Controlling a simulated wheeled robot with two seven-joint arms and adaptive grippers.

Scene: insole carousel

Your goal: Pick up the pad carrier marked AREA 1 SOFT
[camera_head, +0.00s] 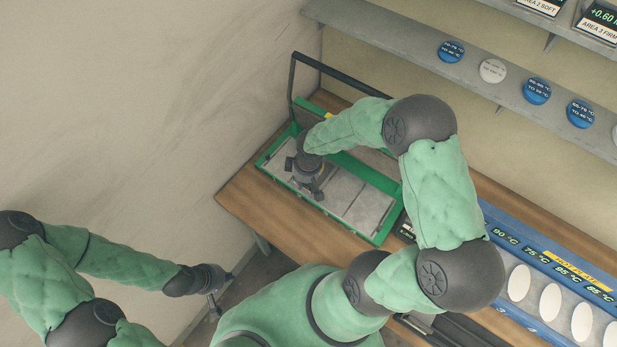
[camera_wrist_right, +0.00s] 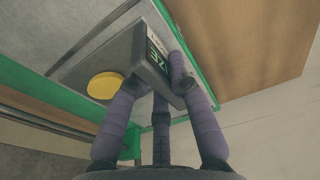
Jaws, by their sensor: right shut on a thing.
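The right gripper (camera_head: 312,187) is over the green-rimmed tray (camera_head: 374,240) in the head view. In the right wrist view its purple fingers (camera_wrist_right: 160,88) are shut on a dark grey block, taken as the pad carrier (camera_wrist_right: 153,52), with green characters and a pale label. I cannot read AREA 1 SOFT on it. It is tilted in this view, close to the tray's grey surface; I cannot tell whether it touches. The left gripper (camera_head: 221,291) is at the lower left, its fingers apart and empty, away from the tray.
A yellow disc (camera_wrist_right: 104,85) lies on the grey surface beside the held block. A shelf (camera_head: 395,38) with round blue and white labels runs along the back wall. A blue rack (camera_head: 545,258) with white ovals stands at the right. Bare wooden bench (camera_head: 247,205) shows left of the tray.

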